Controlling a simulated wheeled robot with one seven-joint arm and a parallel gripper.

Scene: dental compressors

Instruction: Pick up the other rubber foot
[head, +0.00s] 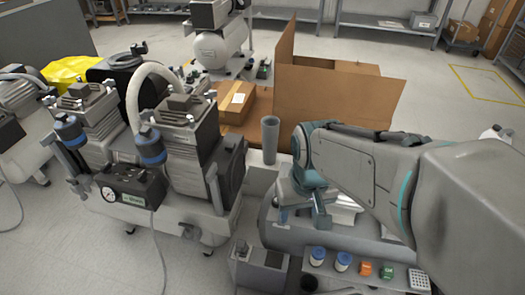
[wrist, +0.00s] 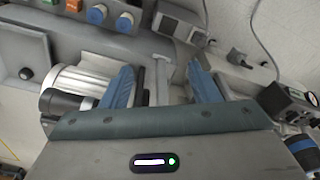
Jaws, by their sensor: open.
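My gripper (head: 318,212) is open over the top of a grey compressor tank (head: 272,222), with its fingers pointing down. In the wrist view, its two blue fingertips (wrist: 162,82) stand apart with a grey surface between them. A narrow dark piece (wrist: 141,82) shows close to the left finger; I cannot tell what it is. A small dark round piece (wrist: 26,73) is on a grey surface at the far left. I cannot identify the rubber foot with certainty in either view. My arm hides part of the tank and bench.
A tray with blue-capped jars (head: 318,253) and orange (head: 366,268) and green (head: 387,271) parts lies in front. A grey cup (head: 270,138) stands behind the tank. A twin-motor compressor (head: 185,145) is at left, an open cardboard box (head: 335,95) behind.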

